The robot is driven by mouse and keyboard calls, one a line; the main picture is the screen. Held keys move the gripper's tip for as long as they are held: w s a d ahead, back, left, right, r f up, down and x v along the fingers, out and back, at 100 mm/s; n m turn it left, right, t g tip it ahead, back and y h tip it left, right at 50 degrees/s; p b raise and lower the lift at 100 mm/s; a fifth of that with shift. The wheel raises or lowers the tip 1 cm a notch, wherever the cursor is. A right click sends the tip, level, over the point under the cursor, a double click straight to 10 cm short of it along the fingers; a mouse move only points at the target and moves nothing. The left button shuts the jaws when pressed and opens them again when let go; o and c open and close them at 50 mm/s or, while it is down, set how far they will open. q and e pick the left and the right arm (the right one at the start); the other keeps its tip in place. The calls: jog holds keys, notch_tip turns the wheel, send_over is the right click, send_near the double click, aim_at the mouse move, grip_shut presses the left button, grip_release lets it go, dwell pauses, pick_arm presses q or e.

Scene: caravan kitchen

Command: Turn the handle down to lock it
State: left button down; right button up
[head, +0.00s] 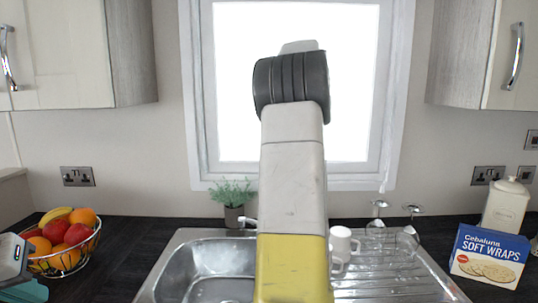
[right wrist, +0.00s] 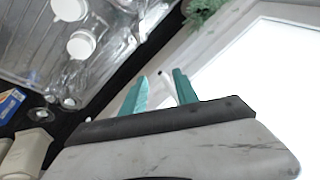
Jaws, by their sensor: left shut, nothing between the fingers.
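The window (head: 350,90) has a white frame. A small pale upright piece (head: 384,181) at its lower right may be the handle, but it is too small to tell. My right arm rises in front of the window and hides its middle, along with the right gripper, in the head view. In the right wrist view, my right gripper (right wrist: 160,76) has its teal fingers apart beside the window frame (right wrist: 205,55). A small dark spot shows between the fingertips; I cannot tell what it is. My left gripper (head: 28,290) is shut and empty at the lower left edge.
Below the window is a steel sink (head: 205,268) with a drainer (head: 400,285) holding white mugs (head: 341,243) and upturned glasses (head: 407,238). A fruit bowl (head: 68,262) stands left, near my left gripper. A plant (head: 233,195), cracker box (head: 490,256) and canister (head: 505,207) stand on the counter.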

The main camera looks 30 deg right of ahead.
jog(key=w+d+m+g+h, duration=0.1)
jog(key=w+d+g+h, duration=0.2)
jog(key=w, duration=0.4)
jog(key=shift+t, duration=0.4)
jog(key=x, duration=0.9)
jog(key=shift+d+r, duration=0.15)
jog(key=shift+d, duration=0.2)
grip_shut()
